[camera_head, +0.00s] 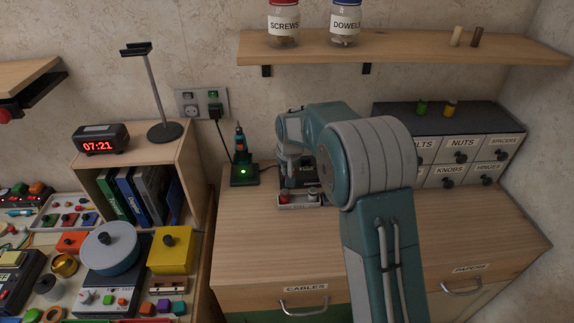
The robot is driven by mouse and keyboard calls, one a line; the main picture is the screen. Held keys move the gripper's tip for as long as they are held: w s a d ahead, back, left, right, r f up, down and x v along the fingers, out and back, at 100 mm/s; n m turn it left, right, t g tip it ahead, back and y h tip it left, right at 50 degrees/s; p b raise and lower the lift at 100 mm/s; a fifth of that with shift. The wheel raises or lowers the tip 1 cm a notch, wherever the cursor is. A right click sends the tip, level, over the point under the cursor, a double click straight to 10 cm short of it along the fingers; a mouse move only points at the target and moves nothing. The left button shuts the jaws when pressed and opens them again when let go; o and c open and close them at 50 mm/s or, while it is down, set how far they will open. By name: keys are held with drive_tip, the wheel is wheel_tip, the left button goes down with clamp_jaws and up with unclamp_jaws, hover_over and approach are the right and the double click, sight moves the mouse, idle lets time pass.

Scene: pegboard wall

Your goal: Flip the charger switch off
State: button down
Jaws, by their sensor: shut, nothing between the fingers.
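The charger (244,174) is a dark green stand on the desk, left of centre, with a lit green light on its front and a dark and orange tool standing in it. A black cable runs from it to a plug (215,112) in the wall outlet plate (203,103). A small green-marked switch (213,94) sits above that plug; its position is too small to read. My gripper (290,172) points down, right of the charger and apart from it, close to a dark device on the desk. It is shut and empty. My own arm hides part of the desk behind it.
A grey and black device (299,200) with a red button sits below my gripper. A shelf unit with a clock (101,139) and a headphone stand (165,131) is left. Labelled drawers (463,150) stand right. A wall shelf (405,48) holds jars above.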

drive_tip(key=shift+a+f, duration=0.1)
drive_tip(key=shift+f, duration=0.25)
drive_tip(key=shift+s+d, duration=0.1)
drive_tip(key=shift+d, duration=0.25)
drive_tip(key=shift+d+r, duration=0.1)
drive_tip(key=shift+d, duration=0.45)
drive_tip(key=v, duration=1)
